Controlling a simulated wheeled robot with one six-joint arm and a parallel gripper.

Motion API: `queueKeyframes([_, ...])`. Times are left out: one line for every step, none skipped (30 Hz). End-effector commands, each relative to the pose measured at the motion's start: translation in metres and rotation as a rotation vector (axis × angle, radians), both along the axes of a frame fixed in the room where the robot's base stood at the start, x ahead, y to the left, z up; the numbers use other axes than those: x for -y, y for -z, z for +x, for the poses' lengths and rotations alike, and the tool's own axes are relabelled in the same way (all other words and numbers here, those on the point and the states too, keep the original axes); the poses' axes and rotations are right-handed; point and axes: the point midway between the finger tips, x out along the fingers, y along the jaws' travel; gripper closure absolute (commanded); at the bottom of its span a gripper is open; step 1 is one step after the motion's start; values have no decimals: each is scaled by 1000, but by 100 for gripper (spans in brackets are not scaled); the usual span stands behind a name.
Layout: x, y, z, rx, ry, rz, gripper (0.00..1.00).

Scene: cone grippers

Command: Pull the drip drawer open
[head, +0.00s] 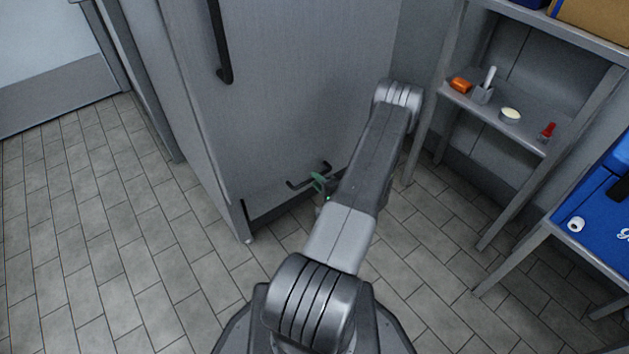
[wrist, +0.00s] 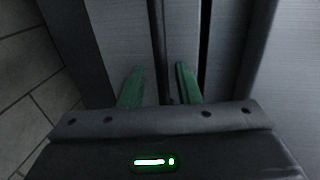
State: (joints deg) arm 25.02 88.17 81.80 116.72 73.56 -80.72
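The drip drawer (head: 267,196) is the low grey front at the foot of a tall grey cabinet in the head view. Its dark bar handle (head: 293,186) runs across it, partly hidden by my gripper and arm. My gripper (head: 320,182), with green fingers, is at the handle. In the wrist view, the handle (wrist: 157,45) runs as a dark bar between the two fingertips of my gripper (wrist: 160,75). The fingers are apart, with a gap visible on each side of the bar. The drawer front looks flush with the cabinet.
The cabinet door (head: 285,90) above has a long black handle (head: 220,45). The tiled floor (head: 110,220) at the left is clear.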

Motion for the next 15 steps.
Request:
queueKeyframes([-5, 3, 5, 1, -3, -1, 70])
queueKeyframes([-6, 3, 8, 2, -2, -1, 70])
queueKeyframes([-8, 4, 11, 2, -1, -1, 70])
queueKeyframes([-9, 4, 13, 2, -1, -1, 70])
queueKeyframes([-10, 4, 14, 2, -1, -1, 70])
queueKeyframes([-11, 4, 15, 1, -1, 0, 70])
queueKeyframes([-12, 4, 16, 1, -1, 0, 70])
queueKeyframes([-12, 4, 16, 1, -1, 0, 70])
queueKeyframes([-12, 4, 17, 1, -1, 0, 70])
queueKeyframes([-12, 4, 17, 1, 0, 0, 70])
queueKeyframes([-12, 4, 17, 1, 0, 0, 70])
queueKeyframes([-12, 4, 17, 1, 0, 0, 70])
queueKeyframes([-12, 4, 17, 1, 0, 0, 70])
queueKeyframes([-12, 4, 17, 1, 0, 0, 70])
queueKeyframes([-12, 4, 17, 1, 0, 0, 70])
